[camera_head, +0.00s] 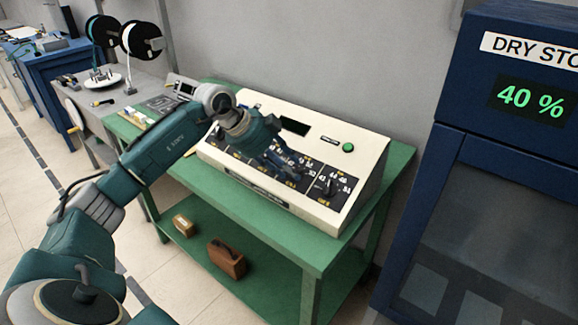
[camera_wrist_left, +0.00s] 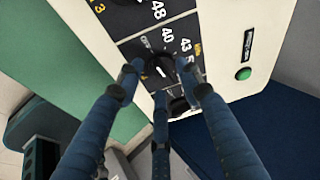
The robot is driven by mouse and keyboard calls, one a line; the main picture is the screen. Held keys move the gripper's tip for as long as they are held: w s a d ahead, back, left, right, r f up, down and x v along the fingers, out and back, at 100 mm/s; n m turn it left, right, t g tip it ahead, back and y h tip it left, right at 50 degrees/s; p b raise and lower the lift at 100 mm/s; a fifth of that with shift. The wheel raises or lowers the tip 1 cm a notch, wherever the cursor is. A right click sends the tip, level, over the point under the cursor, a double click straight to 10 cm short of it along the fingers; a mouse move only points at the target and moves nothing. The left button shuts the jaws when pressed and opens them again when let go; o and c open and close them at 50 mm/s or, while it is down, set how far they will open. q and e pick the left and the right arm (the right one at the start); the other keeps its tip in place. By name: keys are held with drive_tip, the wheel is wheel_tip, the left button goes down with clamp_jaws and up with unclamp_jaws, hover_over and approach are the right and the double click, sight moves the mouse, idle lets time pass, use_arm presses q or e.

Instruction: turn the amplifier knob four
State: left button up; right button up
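The cream amplifier console (camera_head: 368,165) stands on a green table. Its sloped black panel carries a row of round dark knobs with white numbers around them. My left gripper (camera_head: 288,166) hangs over the right half of this panel and hides several knobs. A dark knob (camera_head: 323,189) at the right end stays clear of it. In the left wrist view, the three fingers of the left gripper (camera_wrist_left: 163,90) are spread, with a black knob (camera_wrist_left: 158,67) between and just beyond the fingertips. I cannot tell whether they touch it, or its label.
A green button (camera_head: 348,147) and a small dark display (camera_head: 295,126) sit on the console's upper face. The green table (camera_head: 300,243) has a lower shelf with a brown block (camera_head: 227,259). A blue dry storage cabinet (camera_head: 447,150) stands close on the right.

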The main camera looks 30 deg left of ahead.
use_arm(q)
drive_tip(key=shift+w+d+f, duration=0.15)
drive_tip(key=shift+w+f, duration=0.05)
drive_tip(key=shift+f, duration=0.15)
use_arm(e)
drive_tip(key=shift+w+d+r, duration=0.1)
drive_tip(key=shift+w+d, duration=0.05)
drive_tip(key=shift+d, duration=0.25)
use_arm(q)
clamp_jaws()
drive_tip(key=shift+r, duration=0.1)
use_arm(e)
drive_tip(key=shift+w+r, duration=0.1)
drive_tip(key=shift+r, duration=0.05)
